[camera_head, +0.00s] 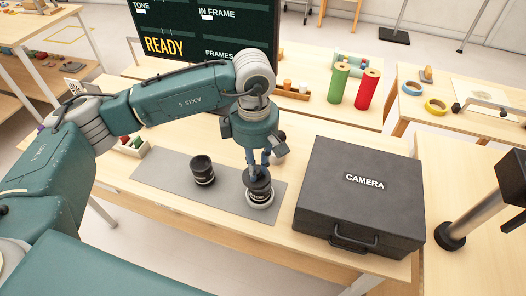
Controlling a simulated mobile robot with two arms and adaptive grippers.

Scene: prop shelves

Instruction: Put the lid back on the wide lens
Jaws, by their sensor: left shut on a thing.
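My left gripper (259,168) points straight down over the grey mat (226,203) and is shut on a small dark lid (259,183). The lid is at the top of a black lens with a pale lower ring (260,201), which stands upright on the mat. I cannot tell whether the lid touches this lens or sits just above it. A second black lens (203,172) stands upright to the left, apart from the gripper. The lettering on both lenses is too small to read, so I cannot tell which is the wide one. My right gripper is not in view.
A large black camera case (358,190) stands close to the right of the mat. A pole with a round black foot (450,236) is at the far right. Green (339,83) and red (367,89) rolls stand behind. The mat's left end is clear.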

